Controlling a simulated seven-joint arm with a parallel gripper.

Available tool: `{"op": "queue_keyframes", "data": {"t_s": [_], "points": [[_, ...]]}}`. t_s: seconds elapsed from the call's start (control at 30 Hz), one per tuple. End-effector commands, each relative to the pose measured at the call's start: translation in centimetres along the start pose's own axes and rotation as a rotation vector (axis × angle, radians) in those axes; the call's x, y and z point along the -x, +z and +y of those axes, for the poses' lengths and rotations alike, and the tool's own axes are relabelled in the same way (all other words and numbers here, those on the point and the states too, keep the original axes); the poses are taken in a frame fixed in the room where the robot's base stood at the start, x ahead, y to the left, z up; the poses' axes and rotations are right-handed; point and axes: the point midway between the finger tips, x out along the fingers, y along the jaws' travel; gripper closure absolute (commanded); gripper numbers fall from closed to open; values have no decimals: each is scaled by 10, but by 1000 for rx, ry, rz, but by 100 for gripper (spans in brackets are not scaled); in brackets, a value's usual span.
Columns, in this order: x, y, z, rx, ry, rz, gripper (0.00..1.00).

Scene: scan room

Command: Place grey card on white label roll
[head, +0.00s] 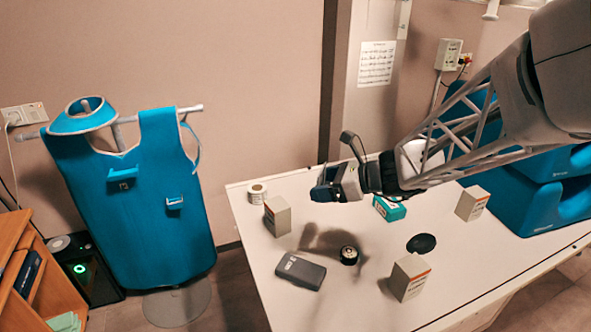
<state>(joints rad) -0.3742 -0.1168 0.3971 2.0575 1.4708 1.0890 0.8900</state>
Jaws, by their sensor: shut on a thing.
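The white label roll (257,194) stands at the table's back left corner, behind a small white-and-tan box. My gripper (326,187) is above the back middle of the table, to the right of the roll and apart from it. It is shut on a small thin piece at its tips, which I take to be the grey card (321,184). The card's outline is hard to separate from the fingers at this size.
Small boxes stand at the left (277,216), right (472,203) and front (409,278).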

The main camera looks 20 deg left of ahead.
Motion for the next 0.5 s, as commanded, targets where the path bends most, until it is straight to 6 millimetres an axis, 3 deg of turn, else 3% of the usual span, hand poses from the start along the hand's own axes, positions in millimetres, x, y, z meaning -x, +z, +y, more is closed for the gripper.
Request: {"op": "queue_keyframes", "data": {"t_s": [0.27,0.5], "points": [[-24,13,-24,1,-8,2,49],[-61,30,-56,-1,-18,5,49]]}}
